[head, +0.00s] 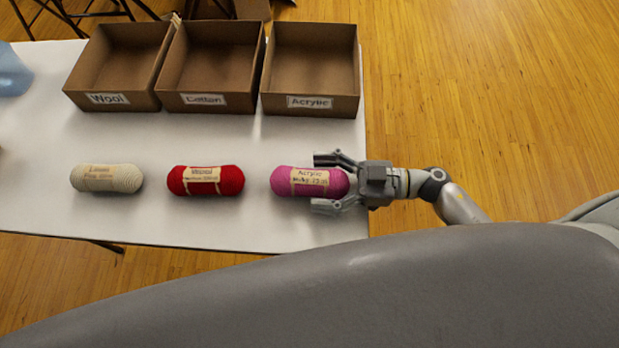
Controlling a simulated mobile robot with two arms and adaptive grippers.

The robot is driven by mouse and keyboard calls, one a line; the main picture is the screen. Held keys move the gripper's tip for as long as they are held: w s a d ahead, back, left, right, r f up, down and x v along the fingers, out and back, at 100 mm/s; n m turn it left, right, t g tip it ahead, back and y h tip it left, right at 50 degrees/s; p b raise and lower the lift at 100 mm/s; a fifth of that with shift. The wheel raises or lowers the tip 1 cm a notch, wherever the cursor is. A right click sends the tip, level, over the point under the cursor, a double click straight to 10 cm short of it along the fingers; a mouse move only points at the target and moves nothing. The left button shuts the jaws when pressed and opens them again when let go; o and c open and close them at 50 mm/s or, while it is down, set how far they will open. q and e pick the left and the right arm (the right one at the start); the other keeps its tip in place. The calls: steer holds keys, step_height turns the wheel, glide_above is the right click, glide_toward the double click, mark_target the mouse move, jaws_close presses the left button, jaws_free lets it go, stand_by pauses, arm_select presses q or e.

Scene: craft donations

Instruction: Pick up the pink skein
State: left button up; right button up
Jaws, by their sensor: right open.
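The pink skein (284,180) lies on the white table, with a tan label that reads Acrylic. My right gripper (326,183) is open, with one finger on the far side and one on the near side of the skein's right end. I cannot tell whether the fingers touch it. My left gripper is not in view.
A red skein (205,188) and a cream skein (106,179) lie to the left on the table (230,222). The table's right edge is just beyond the pink skein.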

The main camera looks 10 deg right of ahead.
steer(key=shift+a, duration=0.15)
steer(key=c, duration=1.1)
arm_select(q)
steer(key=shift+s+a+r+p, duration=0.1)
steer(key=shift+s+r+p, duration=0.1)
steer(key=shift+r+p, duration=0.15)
arm_select(e)
steer(key=shift+r, duration=0.15)
